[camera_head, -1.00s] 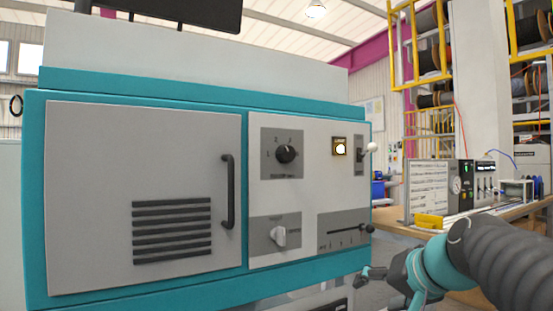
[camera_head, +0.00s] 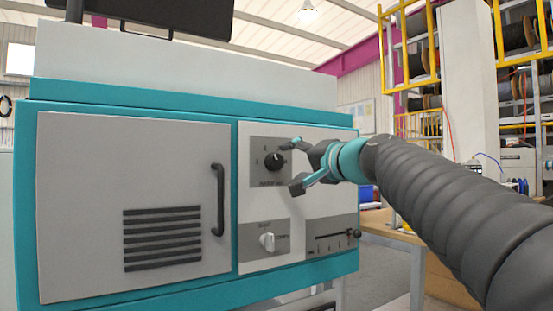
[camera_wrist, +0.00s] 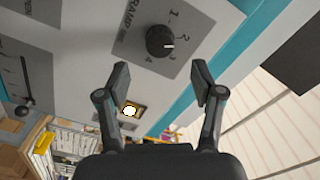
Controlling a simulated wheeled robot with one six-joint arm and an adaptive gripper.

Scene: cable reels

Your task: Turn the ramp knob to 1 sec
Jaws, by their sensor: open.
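The ramp knob (camera_head: 274,161) is a round black dial on a grey plate in the upper part of the machine's light control panel. In the wrist view the knob (camera_wrist: 160,41) has the word RAMP beside it and numbers 1 to 4 around it. Its white mark points right, towards the 2 and 3 side; I cannot tell exactly which number. My gripper (camera_head: 296,165) is in front of the panel, just right of the knob. In the wrist view my gripper (camera_wrist: 160,78) is open and empty, and the knob lies beyond its fingertips, apparently not touched.
Below the knob is a pale rotary switch (camera_head: 267,241), with a slider (camera_head: 333,240) to its right. A door with a black handle (camera_head: 218,199) is on the left. A lit button (camera_wrist: 130,111) is near the left finger in the wrist view. A workbench (camera_head: 395,229) stands behind my arm.

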